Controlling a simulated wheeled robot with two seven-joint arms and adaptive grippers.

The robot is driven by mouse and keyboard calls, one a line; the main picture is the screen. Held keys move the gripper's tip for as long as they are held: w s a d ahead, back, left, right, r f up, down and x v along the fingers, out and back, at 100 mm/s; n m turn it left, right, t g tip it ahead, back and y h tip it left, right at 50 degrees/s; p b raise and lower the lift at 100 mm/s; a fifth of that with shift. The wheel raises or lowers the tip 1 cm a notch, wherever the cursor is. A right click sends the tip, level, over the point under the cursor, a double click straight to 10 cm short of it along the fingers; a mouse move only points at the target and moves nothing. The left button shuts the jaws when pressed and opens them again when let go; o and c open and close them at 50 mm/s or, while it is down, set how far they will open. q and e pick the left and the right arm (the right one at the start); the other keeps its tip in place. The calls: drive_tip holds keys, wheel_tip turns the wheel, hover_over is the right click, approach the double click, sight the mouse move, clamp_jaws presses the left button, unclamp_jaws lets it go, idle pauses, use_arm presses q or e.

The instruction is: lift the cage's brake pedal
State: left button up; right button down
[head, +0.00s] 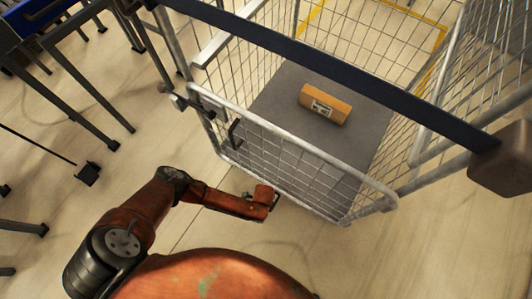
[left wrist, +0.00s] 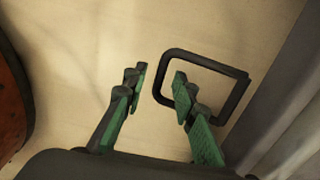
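The roll cage (head: 285,150) has wire sides and a grey floor. In the left wrist view, a black bar bent into a loop, seemingly the brake pedal (left wrist: 208,56), juts out beside a grey edge of the cage. My left gripper (head: 274,203) is low beside the cage's near bottom edge. In the left wrist view its two green-padded fingers (left wrist: 158,78) are apart. The loop's left bar shows between the fingertips, and the right finger overlaps the loop's opening. I cannot tell whether they touch. My right gripper is not in view.
A brown box (head: 325,104) lies on the cage floor. A dark bar (head: 330,72) crosses above the cage. Dark-legged tables (head: 75,105) stand at the left. The floor left of the cage (head: 150,150) is clear.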

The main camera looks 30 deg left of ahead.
use_arm(q)
drive_tip(key=shift+f, duration=0.2)
drive_tip(key=shift+c, duration=0.3)
clamp_jaws()
idle(0.4)
